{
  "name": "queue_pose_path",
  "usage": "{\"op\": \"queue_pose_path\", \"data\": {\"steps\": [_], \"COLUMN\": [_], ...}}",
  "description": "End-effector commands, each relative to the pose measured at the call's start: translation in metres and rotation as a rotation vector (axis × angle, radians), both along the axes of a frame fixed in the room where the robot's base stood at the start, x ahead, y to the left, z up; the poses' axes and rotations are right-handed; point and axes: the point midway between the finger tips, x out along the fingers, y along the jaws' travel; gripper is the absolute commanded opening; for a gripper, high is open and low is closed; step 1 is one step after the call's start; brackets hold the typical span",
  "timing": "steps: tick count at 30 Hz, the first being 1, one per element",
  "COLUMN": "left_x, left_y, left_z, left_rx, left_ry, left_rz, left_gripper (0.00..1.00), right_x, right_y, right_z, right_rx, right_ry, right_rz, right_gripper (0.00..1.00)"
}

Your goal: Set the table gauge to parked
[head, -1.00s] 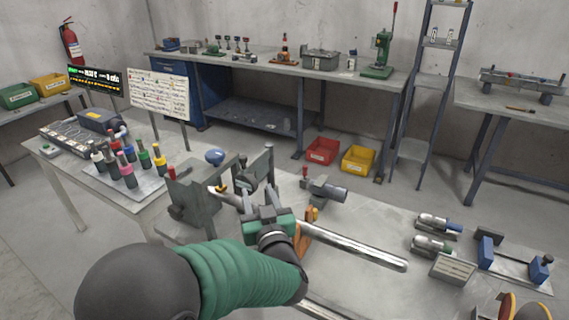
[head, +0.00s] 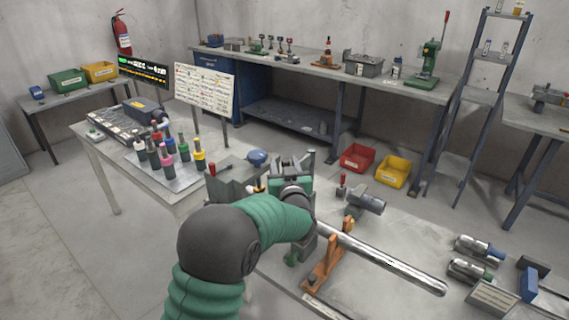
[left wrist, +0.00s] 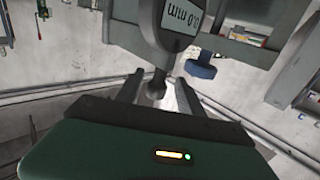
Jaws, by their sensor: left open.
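In the left wrist view a dark gauge (left wrist: 182,22) with a pale readout of "0.0 mm", seen upside down, hangs at the top. Its stem ends in a dark rounded tip (left wrist: 156,86). My left gripper (left wrist: 156,90) is open, with one finger on each side of that tip; I cannot tell whether they touch it. In the head view my left gripper (head: 290,172) is over the far left part of the bench machine, beside its grey housing (head: 228,182). The gauge is not clearly visible there, and my wrist and forearm cover that area. My right gripper is not in view.
A long metal shaft (head: 385,262) runs right from the machine, by an orange support (head: 325,268). A blue knob (left wrist: 201,70) is close to the fingers. A side table (head: 105,150) holds several coloured bottles. The bench right of the shaft has clear patches.

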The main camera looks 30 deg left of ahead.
Motion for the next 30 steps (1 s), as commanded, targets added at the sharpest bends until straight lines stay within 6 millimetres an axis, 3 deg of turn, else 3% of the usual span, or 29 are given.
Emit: {"op": "queue_pose_path", "data": {"steps": [2,12,30], "left_x": [0.0001,0.0001,-0.0001], "left_y": [-0.0009,-0.0014,-0.0003], "left_z": [0.0002,0.0004,0.0011], "left_rx": [0.0,0.001,0.001], "left_ry": [0.0,-0.001,-0.002], "left_rz": [-0.001,-0.002,0.001], "left_gripper": [0.43,0.0,0.0], "right_x": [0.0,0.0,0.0], "right_y": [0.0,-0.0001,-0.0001], "right_z": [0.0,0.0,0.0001], "right_rx": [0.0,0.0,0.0], "right_ry": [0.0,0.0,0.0], "right_rz": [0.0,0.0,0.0], "right_gripper": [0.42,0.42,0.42]}}
